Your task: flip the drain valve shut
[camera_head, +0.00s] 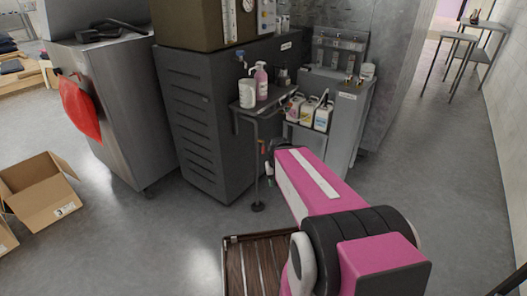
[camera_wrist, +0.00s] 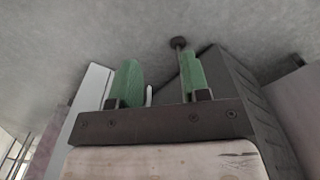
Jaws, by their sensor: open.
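I cannot clearly pick out the drain valve in either view. A small red-orange piece (camera_head: 262,147) shows low beside the dark louvred cabinet (camera_head: 205,120), just left of my pink arm; I cannot tell whether it is the valve's handle. In the wrist view my gripper (camera_wrist: 160,82) is open, its two green fingers apart. A thin white piece (camera_wrist: 149,95) shows between them, too small to identify. In the head view my arm hides most of the gripper; a bit of green finger (camera_head: 268,168) shows close to the red-orange piece.
A small shelf (camera_head: 240,110) with a pink bottle (camera_head: 261,82) and a white tub (camera_head: 243,96) stands on a leg with a round foot (camera_head: 258,206). Several jugs (camera_head: 308,112) sit right of it. An open cardboard box (camera_head: 40,190) lies left.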

